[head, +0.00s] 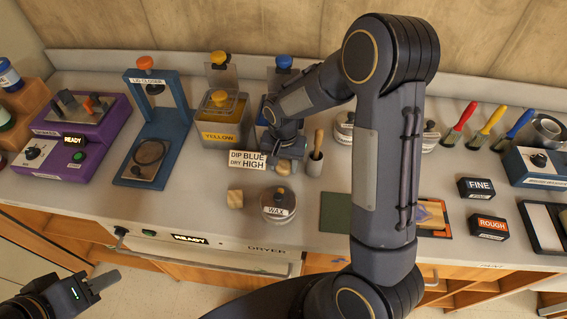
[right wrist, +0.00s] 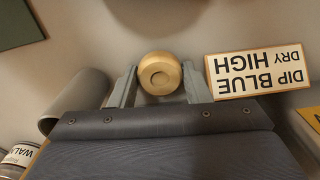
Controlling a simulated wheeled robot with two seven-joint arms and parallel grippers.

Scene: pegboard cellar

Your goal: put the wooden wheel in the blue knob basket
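The wooden wheel (right wrist: 160,75) is a pale, round turned piece, between the two fingers of my right gripper (right wrist: 160,82) in the right wrist view. Narrow gaps seem to show beside it, so the fingers look open around it. In the head view my right gripper (head: 285,157) is low over the counter, right of the dip sign. The blue knob (head: 284,62) of the basket shows behind my right forearm; the basket body is mostly hidden. My left gripper (head: 92,288) is at the lower left, away from the counter; its opening is unclear.
The sign (head: 248,160) reads DIP BLUE, DRY HIGH. A cup with a wooden handle (head: 315,160) stands close on the gripper's right. The wax jar (head: 278,207) and a wooden block (head: 235,198) are in front. The yellow tank (head: 221,125) stands at the left behind.

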